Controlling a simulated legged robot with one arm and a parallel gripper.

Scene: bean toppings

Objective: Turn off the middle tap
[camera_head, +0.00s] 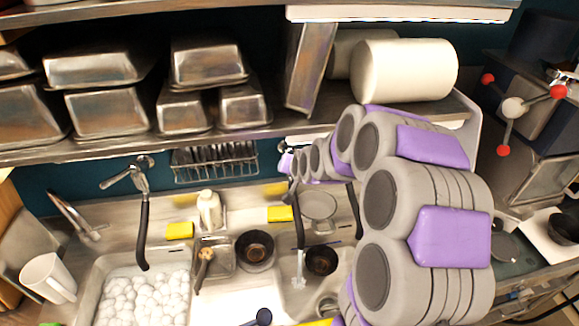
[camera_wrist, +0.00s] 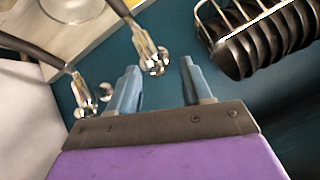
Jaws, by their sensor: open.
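The middle tap, a chrome body with a black hose (camera_head: 298,222), stands at the back of the right sink. A white stream of water (camera_head: 300,268) shows below its spout in the head view. In the wrist view its chrome body (camera_wrist: 150,52) shows between and just beyond my fingertips, nearer the left finger; I cannot tell whether they touch. My gripper (camera_wrist: 162,70) is open, with blue-grey fingers apart and nothing held. In the head view my arm hides the tap's top and most of the gripper.
Another tap with a black hose (camera_wrist: 78,92) stands close to my left finger in the wrist view. A dish rack (camera_head: 215,160) hangs on the teal wall. A left tap (camera_head: 143,220) serves the sink of white balls. A shelf (camera_head: 270,128) with metal pans overhangs.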

